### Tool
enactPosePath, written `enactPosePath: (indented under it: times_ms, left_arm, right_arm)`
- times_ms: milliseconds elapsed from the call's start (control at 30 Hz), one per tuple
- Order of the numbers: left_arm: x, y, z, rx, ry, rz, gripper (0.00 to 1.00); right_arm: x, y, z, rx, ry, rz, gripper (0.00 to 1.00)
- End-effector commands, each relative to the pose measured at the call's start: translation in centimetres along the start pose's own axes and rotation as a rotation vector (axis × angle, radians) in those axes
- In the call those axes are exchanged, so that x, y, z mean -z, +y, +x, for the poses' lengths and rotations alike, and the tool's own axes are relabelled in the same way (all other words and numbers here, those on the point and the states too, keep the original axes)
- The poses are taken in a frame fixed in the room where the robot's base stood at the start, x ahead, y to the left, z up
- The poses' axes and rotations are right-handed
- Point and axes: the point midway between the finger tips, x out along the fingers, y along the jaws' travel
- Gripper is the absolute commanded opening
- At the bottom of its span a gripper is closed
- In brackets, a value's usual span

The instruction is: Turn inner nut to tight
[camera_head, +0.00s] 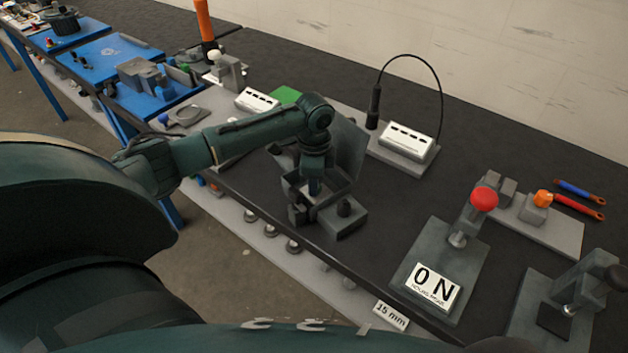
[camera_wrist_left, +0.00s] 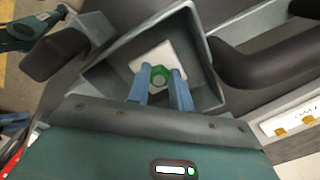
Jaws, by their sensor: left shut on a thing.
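The inner nut is a green ring-shaped nut (camera_wrist_left: 159,76) in front of a white plate (camera_wrist_left: 165,60) inside an open grey box (camera_wrist_left: 205,88) in the left wrist view. My left gripper (camera_wrist_left: 160,82) reaches into the box, its two blue fingers on either side of the nut and shut on it. In the head view the left gripper (camera_head: 313,188) points down into the grey box (camera_head: 335,195), and the nut is hidden there. How tight the nut sits cannot be told. My right gripper is not in view.
A raised grey lid (camera_head: 350,148) stands behind the box. To the right are a white-topped device with a cable (camera_head: 405,140), a red-knobbed fixture (camera_head: 483,199) and two wrenches (camera_head: 578,205). Dark table is clear between them.

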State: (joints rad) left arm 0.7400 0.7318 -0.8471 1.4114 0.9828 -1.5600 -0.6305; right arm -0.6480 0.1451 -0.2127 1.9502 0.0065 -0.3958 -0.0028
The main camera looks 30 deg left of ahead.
Motion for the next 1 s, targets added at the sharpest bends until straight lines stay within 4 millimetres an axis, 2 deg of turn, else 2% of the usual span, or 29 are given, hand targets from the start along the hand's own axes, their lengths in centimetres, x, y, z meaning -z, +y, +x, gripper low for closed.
enactPosePath:
  times_ms: [400, 933, 967, 1000]
  left_arm:
    - [0.1, -0.17, -0.15, 0.003, 0.003, 0.179, 0.0]
    - [0.13, -0.19, -0.18, 0.003, 0.004, 0.201, 0.0]
    - [0.13, -0.19, -0.19, 0.003, 0.004, 0.201, 0.23]
    - [0.13, -0.19, -0.18, 0.003, 0.004, 0.201, 0.26]
  right_arm:
    - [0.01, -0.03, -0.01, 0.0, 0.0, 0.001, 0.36]
    - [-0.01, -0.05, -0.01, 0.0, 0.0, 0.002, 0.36]
    - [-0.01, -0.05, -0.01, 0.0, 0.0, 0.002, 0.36]
    - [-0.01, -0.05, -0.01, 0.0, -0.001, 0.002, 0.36]
